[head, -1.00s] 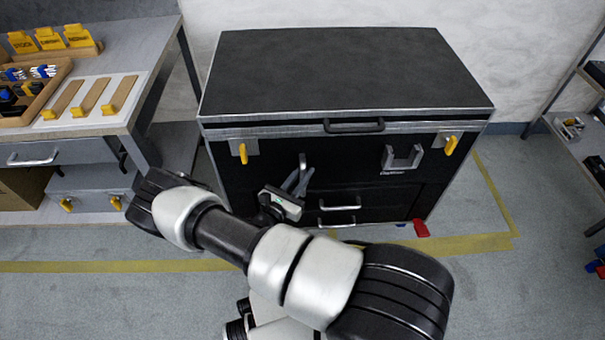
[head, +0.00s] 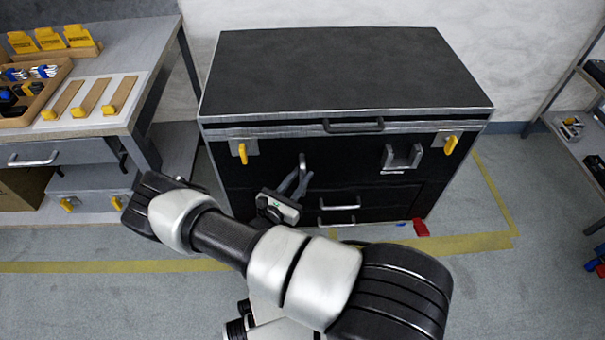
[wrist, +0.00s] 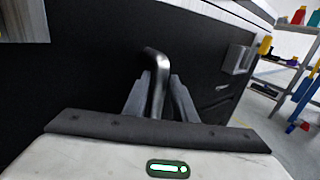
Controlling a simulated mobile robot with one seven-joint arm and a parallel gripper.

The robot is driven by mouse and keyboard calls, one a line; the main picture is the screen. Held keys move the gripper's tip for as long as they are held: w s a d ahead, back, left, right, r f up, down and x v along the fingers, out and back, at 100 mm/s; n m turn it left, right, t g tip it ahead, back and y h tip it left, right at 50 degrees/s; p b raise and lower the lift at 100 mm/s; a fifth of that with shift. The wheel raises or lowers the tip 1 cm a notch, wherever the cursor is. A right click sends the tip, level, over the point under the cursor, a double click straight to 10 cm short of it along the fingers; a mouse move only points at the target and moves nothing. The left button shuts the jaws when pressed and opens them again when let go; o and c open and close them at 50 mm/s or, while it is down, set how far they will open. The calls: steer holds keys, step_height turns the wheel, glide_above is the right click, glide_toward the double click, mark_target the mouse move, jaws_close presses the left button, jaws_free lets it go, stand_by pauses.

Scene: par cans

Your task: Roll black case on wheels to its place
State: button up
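The black case (head: 340,75) has silver edges and stands upright against the wall, with a black top handle, yellow latches and drawer pulls on its front. A red part, perhaps a wheel brake, (head: 420,228) shows at its lower right. A bent grey metal handle (wrist: 157,75) sticks out of the case front; it also shows in the head view (head: 303,160). My gripper (wrist: 160,85) has one finger on each side of this handle, close against it, and looks closed on it. The case's left underside is hidden behind my arm.
Yellow floor tape (head: 495,200) runs along the case's right side and across the floor in front. A grey workbench (head: 150,60) with trays stands close on the left. A shelf (head: 575,140) stands at the right, with bare floor between it and the case.

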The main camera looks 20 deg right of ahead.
steer(key=p+v, duration=0.1)
steer(key=v, duration=1.5)
steer(key=s+d+r+m+g+y, duration=0.1)
steer(key=d+r+m+g+y, duration=0.1)
steer(key=r+m+g, duration=0.75)
steer(key=s+d+r+m+g+y, duration=0.1)
steer(key=d+r+m+g+y, duration=0.15)
steer(key=r+m, duration=0.75)
steer(key=s+d+r+m+t+y, duration=0.1)
steer(key=s+r+m+t+y, duration=0.3)
steer(key=r, duration=0.8)
steer(key=s+d+r+m+t+y, duration=0.1)
steer(key=s+r+m+t+y, duration=0.15)
steer(key=s+r+y, duration=0.7)
step_height(320, 180, up, 26)
steer(key=w+h+p, duration=0.2)
steer(key=h+p, duration=0.2)
steer(key=p, duration=1.9)
steer(key=shift+w+a, duration=0.25)
steer(key=shift+a, duration=0.05)
steer(key=shift+d+f+g, duration=0.1)
steer(key=shift+g, duration=0.15)
